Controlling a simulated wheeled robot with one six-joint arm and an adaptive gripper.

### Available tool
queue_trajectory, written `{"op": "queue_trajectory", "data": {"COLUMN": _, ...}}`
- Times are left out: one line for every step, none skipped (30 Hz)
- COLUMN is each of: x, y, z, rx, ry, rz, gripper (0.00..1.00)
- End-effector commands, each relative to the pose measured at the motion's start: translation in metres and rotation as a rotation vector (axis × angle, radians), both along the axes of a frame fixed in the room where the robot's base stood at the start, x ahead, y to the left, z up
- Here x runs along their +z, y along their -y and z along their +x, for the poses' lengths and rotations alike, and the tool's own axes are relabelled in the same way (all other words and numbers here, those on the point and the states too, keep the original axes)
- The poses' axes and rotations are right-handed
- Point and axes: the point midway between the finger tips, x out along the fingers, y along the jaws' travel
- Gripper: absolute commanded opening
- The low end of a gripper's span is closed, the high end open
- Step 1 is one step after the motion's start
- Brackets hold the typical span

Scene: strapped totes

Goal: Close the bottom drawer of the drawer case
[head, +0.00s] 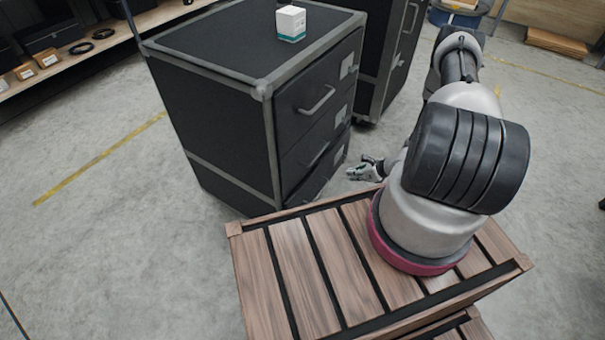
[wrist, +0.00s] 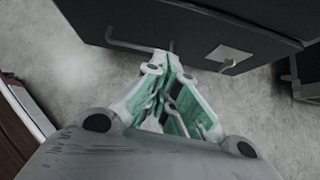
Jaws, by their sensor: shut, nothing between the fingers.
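The drawer case (head: 225,120) is black with grey edges and stands left of my arm in the head view. Its drawer fronts face right, with bar handles and pale labels. The bottom drawer (head: 322,182) is the lowest front, near the floor; how far it stands out is hard to tell. My gripper (head: 354,173) is low, just right of that front, with its fingers pointing at it. In the wrist view my gripper (wrist: 172,65) is shut and empty, its tips close to a dark front (wrist: 205,28) with a label; contact cannot be told.
A white and teal box (head: 291,23) stands on top of the case. A second dark case (head: 398,50) is behind it. A slatted wooden crate (head: 290,265) is in front, beneath my arm. A shelf (head: 100,45) is at the left. Grey floor is clear left of the case.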

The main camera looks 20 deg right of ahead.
Motion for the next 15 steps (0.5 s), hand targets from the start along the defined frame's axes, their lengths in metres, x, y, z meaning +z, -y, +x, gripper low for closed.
{"op": "queue_trajectory", "data": {"x": 0.000, "y": -0.002, "z": -0.001, "rx": 0.012, "ry": 0.005, "rz": -0.003, "gripper": 0.00}}
{"op": "queue_trajectory", "data": {"x": 0.001, "y": -0.003, "z": -0.002, "rx": 0.020, "ry": 0.008, "rz": -0.005, "gripper": 0.00}}
{"op": "queue_trajectory", "data": {"x": 0.000, "y": -0.004, "z": -0.002, "rx": 0.031, "ry": 0.014, "rz": -0.009, "gripper": 0.00}}
{"op": "queue_trajectory", "data": {"x": 0.000, "y": -0.004, "z": -0.001, "rx": 0.037, "ry": 0.017, "rz": -0.012, "gripper": 0.00}}
{"op": "queue_trajectory", "data": {"x": -0.002, "y": -0.005, "z": 0.000, "rx": 0.040, "ry": 0.019, "rz": -0.015, "gripper": 0.00}}
{"op": "queue_trajectory", "data": {"x": -0.004, "y": -0.007, "z": 0.002, "rx": 0.043, "ry": 0.020, "rz": -0.016, "gripper": 0.00}}
{"op": "queue_trajectory", "data": {"x": -0.007, "y": -0.009, "z": 0.004, "rx": 0.044, "ry": 0.020, "rz": -0.016, "gripper": 0.00}}
{"op": "queue_trajectory", "data": {"x": -0.009, "y": -0.010, "z": 0.006, "rx": 0.044, "ry": 0.020, "rz": -0.016, "gripper": 0.00}}
{"op": "queue_trajectory", "data": {"x": -0.014, "y": -0.013, "z": 0.009, "rx": 0.045, "ry": 0.021, "rz": -0.017, "gripper": 0.00}}
{"op": "queue_trajectory", "data": {"x": -0.018, "y": -0.016, "z": 0.012, "rx": 0.045, "ry": 0.021, "rz": -0.017, "gripper": 0.00}}
{"op": "queue_trajectory", "data": {"x": -0.022, "y": -0.018, "z": 0.015, "rx": 0.045, "ry": 0.021, "rz": -0.017, "gripper": 0.00}}
{"op": "queue_trajectory", "data": {"x": -0.028, "y": -0.022, "z": 0.020, "rx": 0.046, "ry": 0.021, "rz": -0.017, "gripper": 0.00}}
{"op": "queue_trajectory", "data": {"x": -0.033, "y": -0.025, "z": 0.023, "rx": 0.046, "ry": 0.019, "rz": -0.016, "gripper": 0.00}}
{"op": "queue_trajectory", "data": {"x": -0.037, "y": -0.028, "z": 0.027, "rx": 0.045, "ry": 0.020, "rz": -0.017, "gripper": 0.00}}
{"op": "queue_trajectory", "data": {"x": -0.044, "y": -0.032, "z": 0.032, "rx": 0.046, "ry": 0.020, "rz": -0.017, "gripper": 0.00}}
